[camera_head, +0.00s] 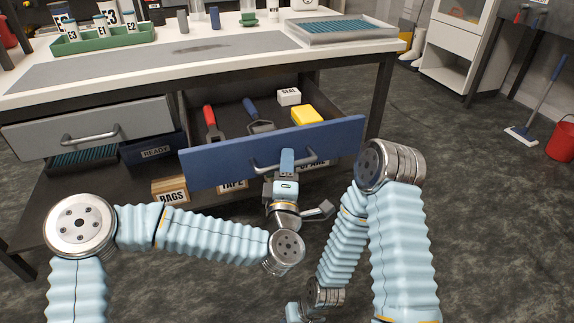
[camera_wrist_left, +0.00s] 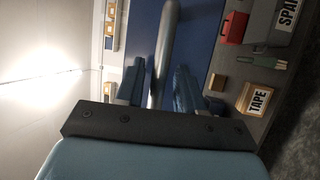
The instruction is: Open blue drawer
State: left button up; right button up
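The blue drawer (camera_head: 225,164) under the right part of the bench stands pulled out, with its inside visible. Its grey bar handle (camera_head: 262,166) runs across the front panel. My left gripper (camera_head: 287,160) is at the handle, with the bar between its fingers. The blue front panel (camera_wrist_left: 204,35) fills the space behind.
The drawer holds a red-handled tool (camera_head: 210,120), a blue-handled tool (camera_head: 252,112), a white SEAL box (camera_head: 289,96) and a yellow box (camera_head: 306,115). A grey drawer (camera_head: 90,130) is left of it. BAGS (camera_head: 170,190) and TAPE boxes are below.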

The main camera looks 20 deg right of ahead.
pick_arm(q)
jog(key=shift+s, duration=0.15)
jog(key=b+v, duration=0.1)
jog(key=v, duration=1.2)
jog(key=shift+s, duration=0.25)
jog(key=shift+a+f, duration=0.1)
jog(key=shift+f, duration=0.1)
jog(key=w+a+f+m+g+p, duration=0.25)
jog(key=a+f+m+g, duration=0.2)
jog(key=f, duration=0.65)
jog(key=w+a+f+m+g+p, duration=0.1)
jog(key=a+f+m+g+p, duration=0.35)
jog(key=f, duration=0.65)
jog(key=s+a+f+m+g+y, duration=0.1)
jog(key=s+a+f+g, duration=0.3)
jog(key=a, duration=0.3)
jog(key=s+a+f+m+g+y, duration=0.1)
jog(key=s+a+f+g+y, duration=0.1)
jog(key=s+a+f+g, duration=0.2)
jog(key=s+a+f, duration=0.1)
jog(key=s+a, duration=0.2)
jog(key=a, duration=0.1)
jog(key=shift+a+g, duration=0.25)
jog(key=shift+g, duration=0.15)
